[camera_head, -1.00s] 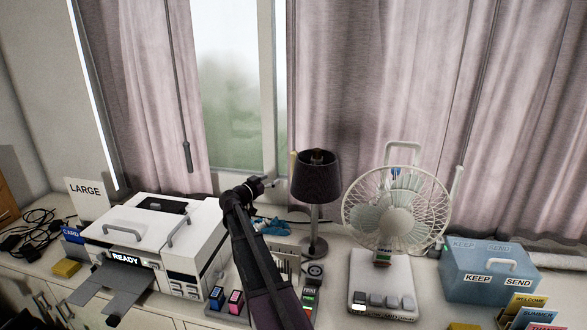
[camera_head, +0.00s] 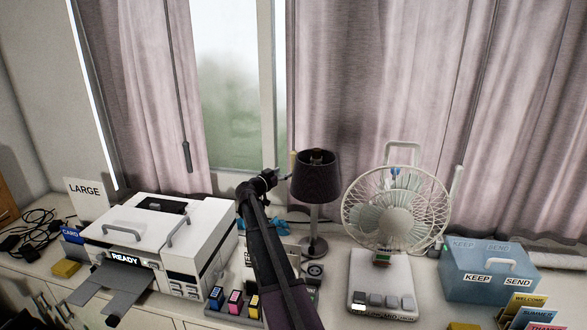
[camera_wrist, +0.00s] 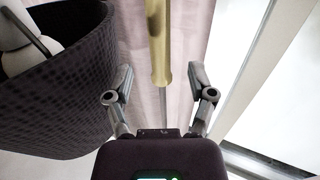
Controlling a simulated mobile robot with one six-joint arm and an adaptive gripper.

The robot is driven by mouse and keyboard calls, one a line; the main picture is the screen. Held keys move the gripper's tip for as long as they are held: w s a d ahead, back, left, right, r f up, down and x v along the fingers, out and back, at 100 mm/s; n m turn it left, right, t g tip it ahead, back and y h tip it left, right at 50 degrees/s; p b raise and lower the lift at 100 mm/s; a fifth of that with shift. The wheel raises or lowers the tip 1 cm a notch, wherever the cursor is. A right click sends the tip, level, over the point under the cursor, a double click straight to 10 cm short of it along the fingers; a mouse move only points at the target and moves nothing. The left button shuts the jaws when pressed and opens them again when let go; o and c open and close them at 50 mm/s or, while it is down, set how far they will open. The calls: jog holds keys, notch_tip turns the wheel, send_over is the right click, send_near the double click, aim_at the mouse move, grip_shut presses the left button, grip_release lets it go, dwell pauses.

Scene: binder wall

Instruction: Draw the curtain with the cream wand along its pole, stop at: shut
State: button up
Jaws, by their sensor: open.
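The curtain (camera_head: 345,90) hangs at the right of the window gap, its left edge beside the bare glass. The cream wand (camera_wrist: 158,40) hangs in front of the curtain in the wrist view, its lower end between and slightly beyond my fingertips. In the head view only a small pale yellow bit of the wand (camera_head: 292,160) shows beside the lampshade. My gripper (camera_wrist: 160,85) is open, one finger on each side of the wand's line, and holds nothing. In the head view my gripper (camera_head: 281,178) is just left of the lamp. Contact with the wand cannot be told.
A dark lamp (camera_head: 317,180) stands close to the right of my gripper, and its shade fills the wrist view's left. Another curtain (camera_head: 150,90) with a dark wand (camera_head: 186,157) hangs at left. A fan (camera_head: 395,210), printer (camera_head: 150,235) and blue box (camera_head: 490,272) crowd the counter.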

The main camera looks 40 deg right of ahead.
jog(key=shift+x, duration=3.3)
grip_shut()
